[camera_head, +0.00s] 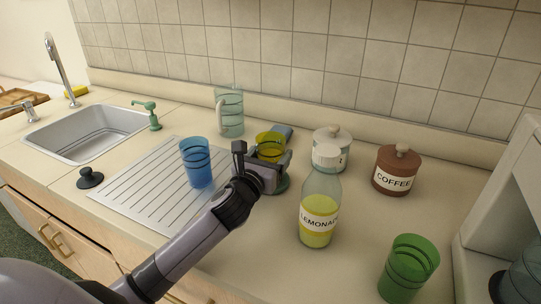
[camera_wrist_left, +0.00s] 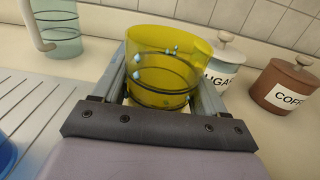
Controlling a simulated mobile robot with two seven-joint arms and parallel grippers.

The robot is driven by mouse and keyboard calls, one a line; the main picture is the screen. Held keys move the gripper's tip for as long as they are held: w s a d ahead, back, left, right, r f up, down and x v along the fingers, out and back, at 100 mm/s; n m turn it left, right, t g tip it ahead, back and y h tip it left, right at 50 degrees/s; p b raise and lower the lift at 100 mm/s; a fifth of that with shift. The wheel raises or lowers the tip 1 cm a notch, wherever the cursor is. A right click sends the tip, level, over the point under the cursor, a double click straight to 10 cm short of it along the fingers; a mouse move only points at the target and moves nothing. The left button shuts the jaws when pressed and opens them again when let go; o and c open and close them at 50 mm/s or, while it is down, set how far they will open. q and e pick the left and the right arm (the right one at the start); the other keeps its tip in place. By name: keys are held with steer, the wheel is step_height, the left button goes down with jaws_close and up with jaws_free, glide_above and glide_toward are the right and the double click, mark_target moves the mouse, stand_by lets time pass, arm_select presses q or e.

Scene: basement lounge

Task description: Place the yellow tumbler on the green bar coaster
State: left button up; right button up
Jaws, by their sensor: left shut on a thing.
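The yellow tumbler (camera_head: 271,141) is see-through with dark rings and stands upright between the fingers of my left gripper (camera_head: 266,157). In the left wrist view the tumbler (camera_wrist_left: 166,62) fills the space between the two fingers, which are shut on it. My right gripper is not in view.
A blue tumbler (camera_head: 196,163) stands on the drainboard left of my gripper. A lemonade bottle (camera_head: 319,215) stands close on the right. A glass jug (camera_head: 231,112), a sugar jar (camera_head: 332,140) and a coffee jar (camera_head: 396,172) stand behind. A green tumbler (camera_head: 408,268) is front right.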

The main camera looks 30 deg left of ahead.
arm_select(q)
steer(key=o, duration=1.3)
steer(key=shift+f, duration=0.15)
steer(key=shift+o, duration=0.2)
steer(key=shift+r, duration=0.3)
steer(key=shift+s+f, duration=0.15)
steer(key=shift+s, duration=0.1)
steer(key=s, duration=0.7)
steer(key=s+d, duration=0.1)
steer(key=s, duration=0.3)
steer(key=shift+s, duration=0.25)
steer(key=shift+s, duration=0.1)
